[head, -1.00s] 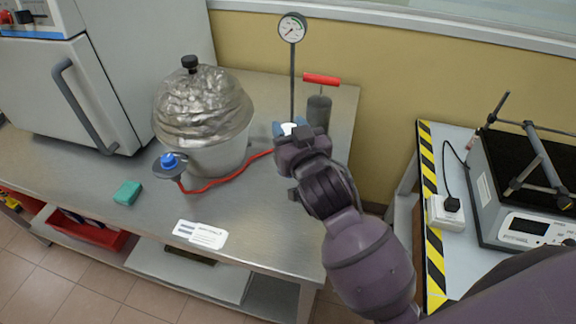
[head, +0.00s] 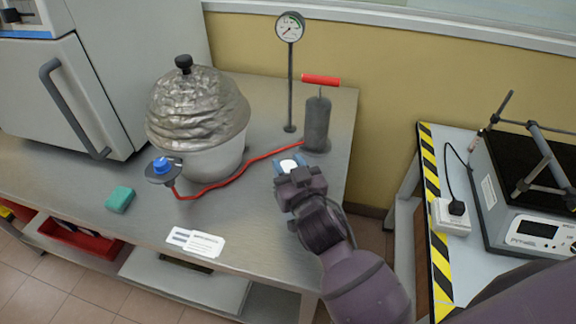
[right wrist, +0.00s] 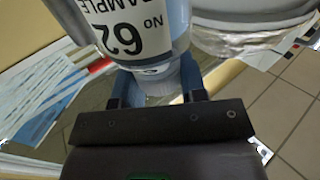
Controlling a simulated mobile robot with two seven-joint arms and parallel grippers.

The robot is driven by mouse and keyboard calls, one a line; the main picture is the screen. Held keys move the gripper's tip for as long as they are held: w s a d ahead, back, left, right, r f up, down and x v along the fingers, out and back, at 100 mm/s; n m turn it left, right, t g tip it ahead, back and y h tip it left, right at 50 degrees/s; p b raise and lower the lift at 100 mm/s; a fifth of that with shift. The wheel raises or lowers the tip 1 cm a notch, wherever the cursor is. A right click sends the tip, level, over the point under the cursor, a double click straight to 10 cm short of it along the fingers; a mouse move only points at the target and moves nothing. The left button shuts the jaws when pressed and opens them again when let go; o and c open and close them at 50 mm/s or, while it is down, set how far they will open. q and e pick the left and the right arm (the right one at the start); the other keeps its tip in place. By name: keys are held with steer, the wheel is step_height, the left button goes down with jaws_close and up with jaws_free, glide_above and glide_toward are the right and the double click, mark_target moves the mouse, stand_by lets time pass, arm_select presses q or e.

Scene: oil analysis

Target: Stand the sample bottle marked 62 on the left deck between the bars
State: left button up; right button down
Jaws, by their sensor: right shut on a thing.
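My right gripper (head: 289,172) is shut on the sample bottle and holds it over the right end of the steel bench. In the right wrist view the bottle (right wrist: 178,20) sits between the fingers (right wrist: 155,88), its label reading "SAMPLE No 62". In the head view only a small white and blue part of the bottle (head: 290,163) shows beyond the gripper. A device with a black deck (head: 500,160) and grey bars (head: 545,150) stands at the right, cut off by the frame edge. My left gripper is out of view.
The steel bench (head: 250,220) holds a foil-covered vessel (head: 200,110), a red hose, a hand pump (head: 316,125), a gauge on a stand (head: 290,28) and a green sponge (head: 120,199). A gap separates it from the right table with striped edge (head: 437,230) and a white socket box (head: 450,215).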

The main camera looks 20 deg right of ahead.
steer(key=shift+f, duration=0.1)
steer(key=c, duration=0.7)
jaws_free()
